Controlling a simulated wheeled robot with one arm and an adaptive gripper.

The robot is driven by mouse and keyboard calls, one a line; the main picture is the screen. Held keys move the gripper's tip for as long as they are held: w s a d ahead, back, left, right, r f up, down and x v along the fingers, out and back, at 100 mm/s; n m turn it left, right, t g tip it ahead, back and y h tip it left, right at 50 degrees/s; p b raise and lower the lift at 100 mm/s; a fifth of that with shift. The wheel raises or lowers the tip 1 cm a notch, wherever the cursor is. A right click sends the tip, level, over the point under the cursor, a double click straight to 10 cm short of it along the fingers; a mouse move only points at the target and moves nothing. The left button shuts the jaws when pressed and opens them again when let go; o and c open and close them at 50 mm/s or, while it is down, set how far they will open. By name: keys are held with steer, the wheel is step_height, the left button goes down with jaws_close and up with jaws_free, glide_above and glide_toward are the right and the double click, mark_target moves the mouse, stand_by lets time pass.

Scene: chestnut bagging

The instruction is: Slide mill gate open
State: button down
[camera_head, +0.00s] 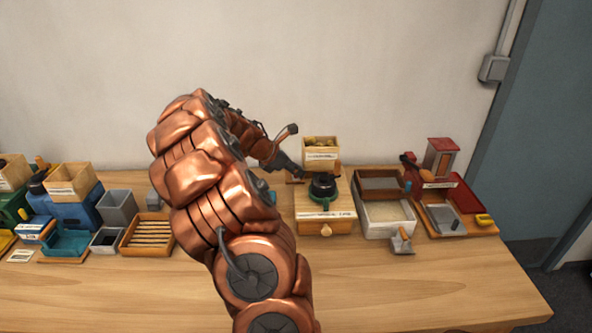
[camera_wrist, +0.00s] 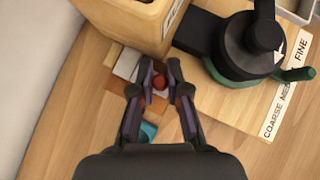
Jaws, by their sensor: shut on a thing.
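The mill is a wooden box (camera_head: 325,210) with a black top and a green ring (camera_head: 314,195). In the wrist view its black top (camera_wrist: 240,45) and green ring (camera_wrist: 222,82) are at the upper right, beside a coarse-to-fine label (camera_wrist: 287,88). A wooden hopper (camera_head: 320,161) stands behind it and also shows in the wrist view (camera_wrist: 130,22). My gripper (camera_wrist: 159,80) is shut on a small red knob (camera_wrist: 159,83) just below the hopper, left of the black top. I take this knob for the gate's handle. How far the gate is open cannot be told.
A pale plate (camera_wrist: 126,66) and a teal piece (camera_wrist: 149,131) lie close to my fingers. A slatted wooden tray (camera_head: 147,234) is left. The bench front is clear.

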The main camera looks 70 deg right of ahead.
mark_target(286, 179)
steer(key=shift+w, duration=0.1)
steer(key=shift+w+a+f, duration=0.1)
steer(key=shift+w+a, duration=0.2)
steer(key=shift+w, duration=0.3)
steer(key=shift+w+a, duration=0.25)
steer(key=shift+w, duration=0.35)
steer(key=c, duration=1.1)
jaws_free()
steer(key=shift+w, duration=0.1)
steer(key=shift+c, duration=0.2)
steer(key=shift+a, duration=0.1)
steer(key=v, duration=1.2)
